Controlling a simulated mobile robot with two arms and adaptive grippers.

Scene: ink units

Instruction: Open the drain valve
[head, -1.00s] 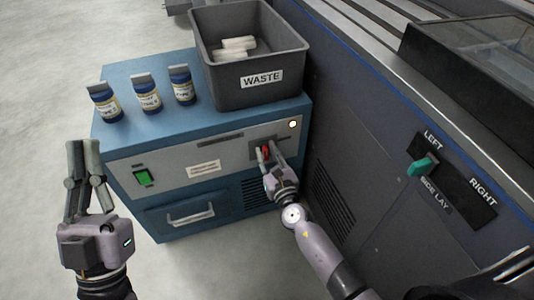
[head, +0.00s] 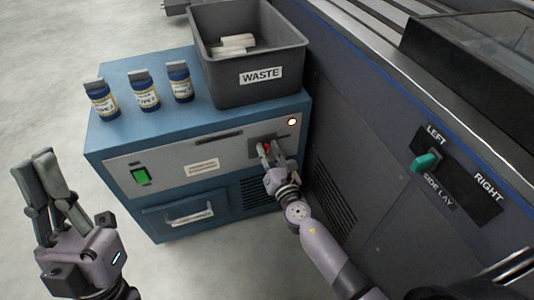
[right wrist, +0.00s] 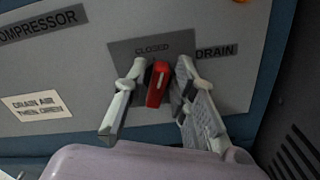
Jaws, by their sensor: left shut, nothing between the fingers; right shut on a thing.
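The red drain valve handle (head: 267,148) is on the front panel of the blue cabinet. In the right wrist view the handle (right wrist: 157,85) stands nearly upright on a dark plate (right wrist: 125,52), below the word CLOSED and left of DRAIN. My right gripper (head: 269,152) is shut on the handle. In the right wrist view its fingers (right wrist: 160,72) lie on either side of the handle, which partly shows between them. My left gripper (head: 33,160) is shut and empty, raised over the floor left of the cabinet.
On the blue cabinet (head: 150,120) stand a grey WASTE bin (head: 225,85) and several blue jars (head: 144,97). A green switch (head: 140,176) and a drawer handle (head: 190,217) are on its front. A dark machine with a green lever (head: 425,162) stands close on the right.

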